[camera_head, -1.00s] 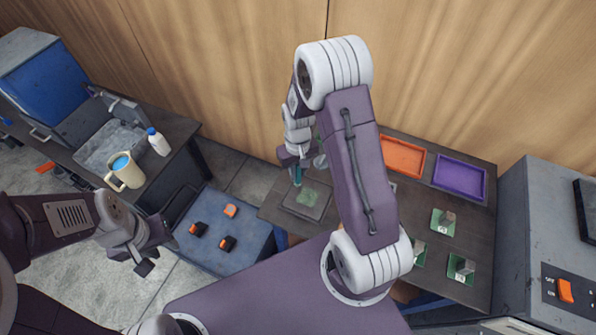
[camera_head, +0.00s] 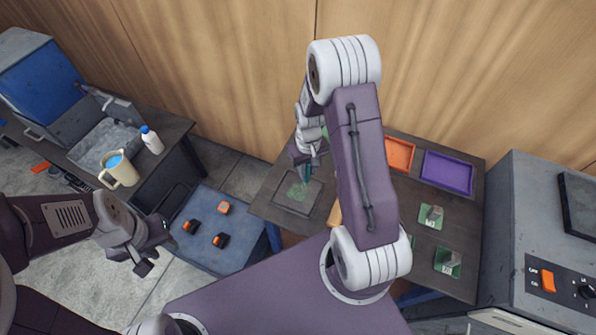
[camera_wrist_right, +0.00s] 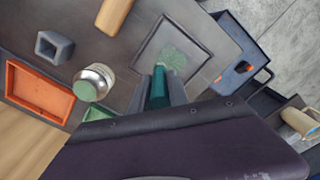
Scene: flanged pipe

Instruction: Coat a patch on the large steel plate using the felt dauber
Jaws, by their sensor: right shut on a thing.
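The large steel plate (camera_head: 281,196) is a dark square lying flat on the right-hand table. A mottled pale green patch (camera_head: 297,191) covers part of its middle; the plate's bare part (camera_wrist_right: 165,30) and the patch (camera_wrist_right: 174,56) also show in the right wrist view. My right gripper (camera_head: 307,165) is shut on the teal felt dauber (camera_wrist_right: 158,88), which points down at the plate beside the patch. Whether its tip touches the plate I cannot tell. My left gripper (camera_head: 153,248) is open and empty, away from the plate, near the blue-grey cart.
The table also holds an orange tray (camera_head: 400,153), a purple tray (camera_head: 447,172), and green-based blocks (camera_head: 431,216). In the wrist view a wooden piece (camera_wrist_right: 113,15), a grey socket (camera_wrist_right: 54,47) and a round metal-and-green jar (camera_wrist_right: 92,82) stand near the plate. A grey machine (camera_head: 520,220) borders the right.

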